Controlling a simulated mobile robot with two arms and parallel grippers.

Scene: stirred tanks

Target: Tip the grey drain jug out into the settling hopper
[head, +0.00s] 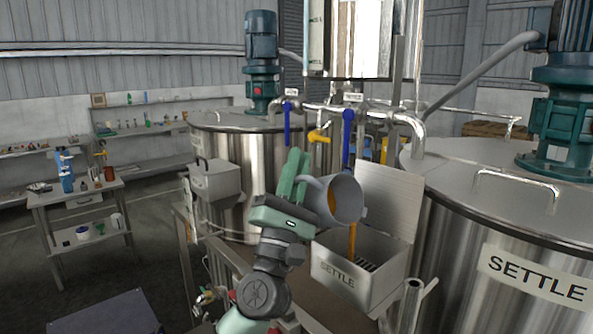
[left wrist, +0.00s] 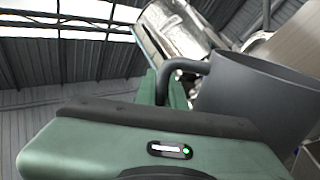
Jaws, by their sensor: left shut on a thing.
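The grey drain jug (head: 349,194) is tipped on its side above the settling hopper (head: 335,281), its mouth facing right. Orange liquid shows inside it, and an orange stream (head: 352,238) runs down from its lip into the hopper. The hopper is a metal box marked SETTLE with its lid raised and slats inside. My left gripper (head: 298,175) is shut on the jug's handle, left of the jug. In the left wrist view the dark handle (left wrist: 186,66) runs to the gripper, and the jug's body (left wrist: 262,95) fills the right. My right gripper is not in view.
A large steel tank marked SETTLE (head: 500,225) stands right of the hopper, and another tank (head: 235,150) stands behind. A closed metal box (head: 214,181) is at the left tank. Pipes with blue valve handles (head: 347,135) run behind the jug. A side table (head: 85,200) stands far left.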

